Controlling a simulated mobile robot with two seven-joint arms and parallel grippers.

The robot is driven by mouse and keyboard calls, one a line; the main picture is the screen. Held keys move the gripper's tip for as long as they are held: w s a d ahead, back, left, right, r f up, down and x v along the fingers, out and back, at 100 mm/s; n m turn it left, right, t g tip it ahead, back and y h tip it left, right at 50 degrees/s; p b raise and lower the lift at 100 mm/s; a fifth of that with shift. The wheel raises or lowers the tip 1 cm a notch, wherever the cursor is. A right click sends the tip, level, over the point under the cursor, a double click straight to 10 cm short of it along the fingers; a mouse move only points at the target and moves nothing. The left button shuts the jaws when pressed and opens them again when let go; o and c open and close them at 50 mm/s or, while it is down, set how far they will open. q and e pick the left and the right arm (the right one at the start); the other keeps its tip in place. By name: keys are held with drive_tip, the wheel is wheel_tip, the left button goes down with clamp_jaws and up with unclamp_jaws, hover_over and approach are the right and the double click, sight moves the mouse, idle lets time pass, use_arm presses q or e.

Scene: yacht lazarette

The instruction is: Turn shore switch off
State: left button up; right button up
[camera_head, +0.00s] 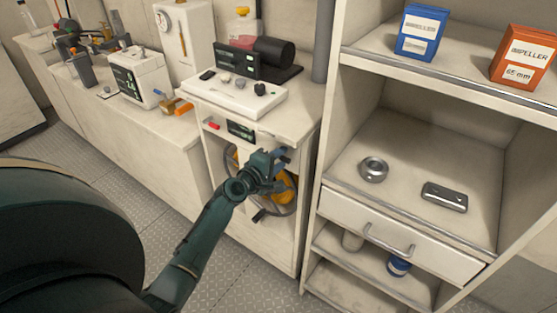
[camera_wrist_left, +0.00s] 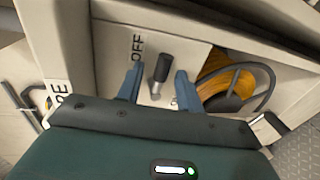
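The shore switch (camera_wrist_left: 161,68) shows in the left wrist view as a short black-handled lever on a pale panel, with the word OFF (camera_wrist_left: 138,47) beside it. A second, partly covered label ending in E (camera_wrist_left: 60,93) is at the left. My left gripper (camera_wrist_left: 158,80) is open, with one blue finger on each side of the lever. Small gaps show, and it does not look clamped. In the head view my left gripper (camera_head: 279,160) is at the cabinet front and hides the lever. My right gripper is not in view.
A coiled orange cable (camera_wrist_left: 228,82) hangs close beside the switch; it also shows behind the gripper in the head view (camera_head: 291,188). A small display (camera_head: 241,130) and red item (camera_head: 211,124) are above. An open shelf unit with a drawer (camera_head: 400,236) stands right.

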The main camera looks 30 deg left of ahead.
use_arm(q)
drive_tip(key=shift+s, duration=0.15)
drive_tip(key=v, duration=1.3)
drive_tip(key=shift+d, duration=0.1)
